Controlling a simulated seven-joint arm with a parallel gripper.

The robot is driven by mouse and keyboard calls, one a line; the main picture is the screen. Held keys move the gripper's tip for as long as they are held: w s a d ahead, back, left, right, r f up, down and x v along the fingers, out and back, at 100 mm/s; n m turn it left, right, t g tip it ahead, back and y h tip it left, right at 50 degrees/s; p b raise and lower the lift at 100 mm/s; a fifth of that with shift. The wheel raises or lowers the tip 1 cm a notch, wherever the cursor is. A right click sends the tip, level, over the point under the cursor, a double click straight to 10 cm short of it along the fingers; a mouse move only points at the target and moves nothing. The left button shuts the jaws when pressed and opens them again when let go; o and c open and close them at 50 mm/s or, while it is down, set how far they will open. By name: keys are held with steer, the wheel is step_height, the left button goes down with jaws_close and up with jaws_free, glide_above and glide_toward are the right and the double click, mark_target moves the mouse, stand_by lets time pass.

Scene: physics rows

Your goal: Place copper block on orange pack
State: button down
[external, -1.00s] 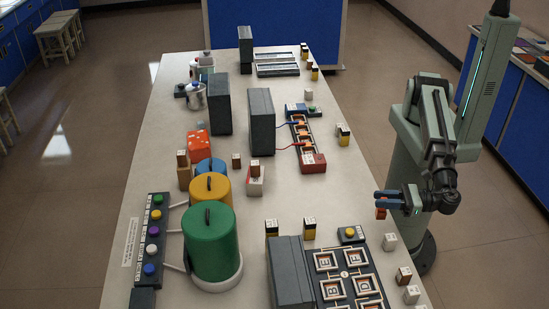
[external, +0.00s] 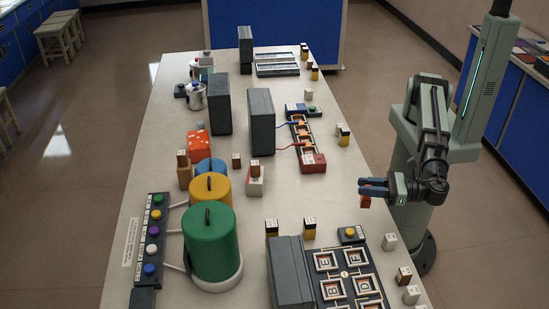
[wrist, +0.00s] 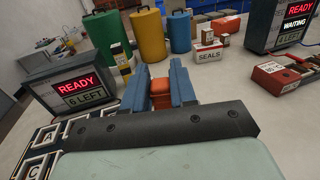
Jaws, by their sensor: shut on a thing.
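My gripper (external: 366,187) has blue fingers shut on a small orange-brown block, which I take as the copper block (external: 365,202). It hangs below the fingers, near the table's right edge and clear of the tabletop. In the wrist view the copper block (wrist: 161,96) sits between the two blue fingers (wrist: 160,75). An orange box with pale spots (external: 197,146) stands left of the middle, by the blue canister. Orange pieces (external: 301,134) sit in a dark rack right of the middle. I cannot tell which is the orange pack.
Green (external: 211,240), yellow (external: 210,191) and blue (external: 210,168) canisters stand on the left. A dark lettered tray (external: 345,284) and small blocks lie at the near right. Dark upright panels (external: 261,122) rise mid-table. The table between gripper and SEALS box (wrist: 209,52) is largely clear.

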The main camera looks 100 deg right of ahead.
steer(key=w+d+r+m+g+h, duration=0.1)
steer(key=w+d, duration=0.4)
steer(key=w, duration=0.5)
steer(key=w+d+r+m+h, duration=0.15)
steer(key=w+d, duration=0.35)
steer(key=w, duration=0.5)
steer(key=w+d+m+g+h, duration=0.15)
steer(key=w+d, duration=0.35)
steer(key=w, duration=0.5)
steer(key=w+d+r+h, duration=0.2)
steer(key=w+d+h, duration=0.1)
steer(key=w+d, duration=1)
steer(key=m+g+h, duration=0.1)
steer(key=m+g, duration=0.1)
glide_above(198, 139)
steer(key=shift+d+f, duration=0.15)
steer(key=shift+f, duration=3.65)
steer(key=c, duration=0.9)
jaws_free()
steer(key=shift+f, duration=0.15)
